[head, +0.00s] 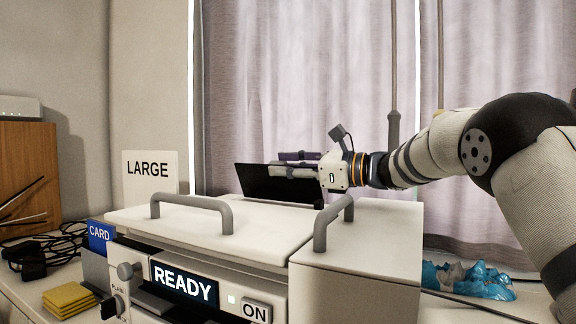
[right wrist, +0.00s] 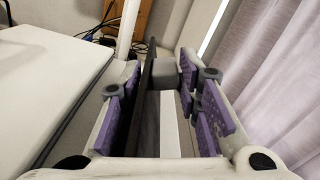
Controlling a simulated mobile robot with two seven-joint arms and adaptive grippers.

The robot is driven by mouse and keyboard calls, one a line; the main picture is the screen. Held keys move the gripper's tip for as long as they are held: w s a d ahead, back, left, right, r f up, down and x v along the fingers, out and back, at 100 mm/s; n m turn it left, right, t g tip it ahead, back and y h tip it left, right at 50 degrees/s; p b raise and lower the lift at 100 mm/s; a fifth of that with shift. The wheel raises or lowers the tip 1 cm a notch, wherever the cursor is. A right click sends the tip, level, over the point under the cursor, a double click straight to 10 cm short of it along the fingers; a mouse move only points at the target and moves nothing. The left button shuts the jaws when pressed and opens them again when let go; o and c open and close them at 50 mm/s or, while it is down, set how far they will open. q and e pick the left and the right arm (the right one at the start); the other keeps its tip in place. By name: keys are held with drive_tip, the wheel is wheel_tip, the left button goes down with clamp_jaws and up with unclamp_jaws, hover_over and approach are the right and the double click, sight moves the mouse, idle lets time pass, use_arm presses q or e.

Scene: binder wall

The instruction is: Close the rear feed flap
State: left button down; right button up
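The rear feed flap (head: 262,186) is a black panel standing tilted up at the back of the white printer (head: 225,238). My right gripper (head: 290,164) reaches in from the right at the flap's upper edge, its fingers pointing left along it. In the right wrist view the purple-padded fingers of the gripper (right wrist: 160,85) are spread apart. The dark flap (right wrist: 143,115) runs edge-on between them, nearer the left finger; whether it touches a pad I cannot tell. My left gripper is not in view.
Two grey handles, a left one (head: 192,203) and a right one (head: 332,218), rise from the printer's top. Curtains (head: 300,80) hang behind. A LARGE sign (head: 150,172) stands at left, yellow pads (head: 69,299) at front left, and a blue crumpled thing (head: 468,280) at right.

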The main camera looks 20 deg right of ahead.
drive_tip(key=shift+d, duration=0.1)
drive_tip(key=v, duration=1.2)
